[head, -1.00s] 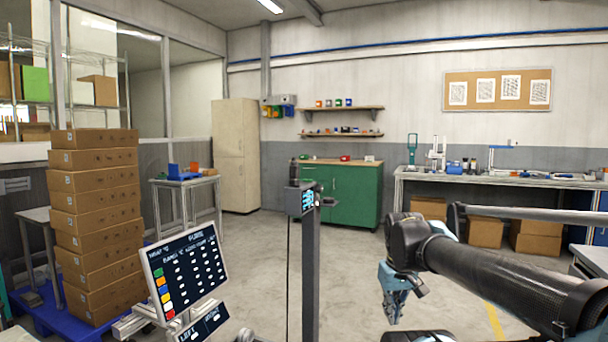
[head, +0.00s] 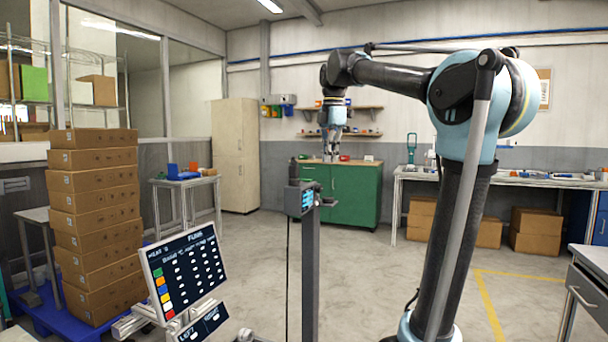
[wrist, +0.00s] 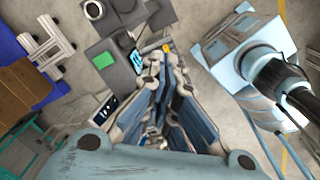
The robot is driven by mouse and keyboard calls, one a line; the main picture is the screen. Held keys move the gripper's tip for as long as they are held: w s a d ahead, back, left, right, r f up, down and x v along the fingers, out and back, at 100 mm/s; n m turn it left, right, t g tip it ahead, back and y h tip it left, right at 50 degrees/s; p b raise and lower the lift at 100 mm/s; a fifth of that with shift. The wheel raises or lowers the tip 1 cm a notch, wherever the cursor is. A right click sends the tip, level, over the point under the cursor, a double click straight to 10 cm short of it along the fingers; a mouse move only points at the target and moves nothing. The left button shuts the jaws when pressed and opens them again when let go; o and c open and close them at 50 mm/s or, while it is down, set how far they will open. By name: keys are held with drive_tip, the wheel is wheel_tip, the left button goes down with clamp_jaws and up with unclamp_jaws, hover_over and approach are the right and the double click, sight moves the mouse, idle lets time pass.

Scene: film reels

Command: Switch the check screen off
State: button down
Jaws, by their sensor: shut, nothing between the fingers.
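A larger dark, white-framed panel (head: 185,273) with rows of text and coloured squares stands tilted at the lower left. My gripper (head: 331,156) points down in the air, above and slightly right of the post top in the head view. It is shut and empty.
A tall stack of cardboard boxes (head: 92,215) stands at the left. A green cabinet (head: 350,196) is behind the post, and a long workbench (head: 520,181) stands at the right. The floor between the post and the bench is clear.

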sight(301, 182)
drive_tip(key=w+a+r+n, duration=0.5)
drive_tip(key=a+r+n, duration=0.3)
drive_tip(key=a, duration=0.1)
wheel_tip(301, 182, down, 14)
drive_tip(key=shift+w+f, duration=0.1)
idle(0.5)
drive_tip(key=shift+a+f, duration=0.15)
drive_tip(key=shift+f, duration=0.05)
drive_tip(key=shift+a+f, duration=0.2)
drive_tip(key=shift+a, duration=0.15)
drive_tip(key=shift+d+g, duration=0.2)
drive_tip(key=shift+g, duration=0.1)
